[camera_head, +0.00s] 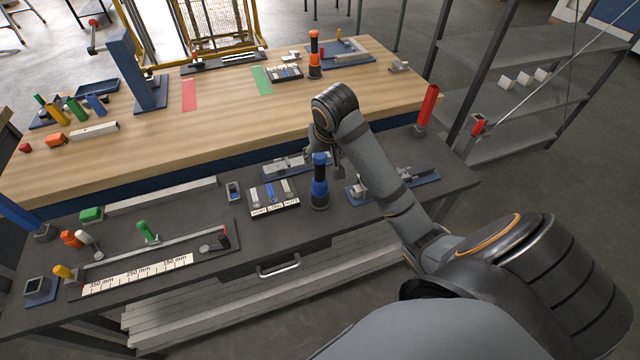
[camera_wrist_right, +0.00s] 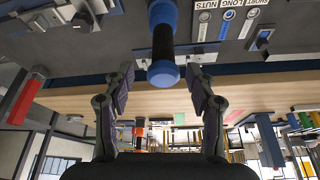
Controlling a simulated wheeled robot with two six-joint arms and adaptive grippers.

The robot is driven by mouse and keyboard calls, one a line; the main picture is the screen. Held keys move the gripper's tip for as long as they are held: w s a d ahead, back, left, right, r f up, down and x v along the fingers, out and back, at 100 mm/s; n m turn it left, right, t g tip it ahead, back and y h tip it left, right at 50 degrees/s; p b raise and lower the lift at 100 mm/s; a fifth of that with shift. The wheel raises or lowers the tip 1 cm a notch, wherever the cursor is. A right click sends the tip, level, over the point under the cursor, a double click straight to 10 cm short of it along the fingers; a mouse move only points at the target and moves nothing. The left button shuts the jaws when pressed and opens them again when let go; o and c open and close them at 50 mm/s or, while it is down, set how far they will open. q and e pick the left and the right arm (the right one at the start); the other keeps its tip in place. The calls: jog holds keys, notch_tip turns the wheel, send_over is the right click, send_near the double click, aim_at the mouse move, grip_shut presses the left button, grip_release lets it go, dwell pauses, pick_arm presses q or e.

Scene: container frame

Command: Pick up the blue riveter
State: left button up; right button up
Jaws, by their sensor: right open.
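The blue riveter (camera_head: 319,185) stands upright on the dark grey front bench, with a blue top, a black middle and a blue base. In the right wrist view the riveter (camera_wrist_right: 164,42) appears upside down, its blue head in line with the gap between my fingers. My right gripper (camera_head: 324,156) is open and empty, close to the upper part of the riveter; its fingers (camera_wrist_right: 161,80) are spread on both sides of the head with visible gaps. Part of the right gripper is hidden by its own wrist in the head view. My left gripper is not in view.
A labelled fastener tray (camera_head: 274,209) sits just left of the riveter, and a blue-based fixture (camera_head: 421,179) lies to its right. An orange riveter (camera_head: 315,52) stands on the wooden bench (camera_head: 215,125). A red block (camera_head: 428,104) stands at the right.

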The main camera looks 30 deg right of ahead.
aim_at(320, 166)
jog(key=shift+x, duration=0.9)
jog(key=shift+w+a+f, duration=0.15)
jog(key=shift+w, duration=0.05)
jog(key=p+x, duration=0.1)
jog(key=x, duration=0.2)
jog(key=shift+f, duration=0.45)
jog(key=shift+w+f, duration=0.25)
jog(key=shift+f, duration=0.15)
jog(key=shift+r, duration=0.1)
jog(key=c, duration=1.1)
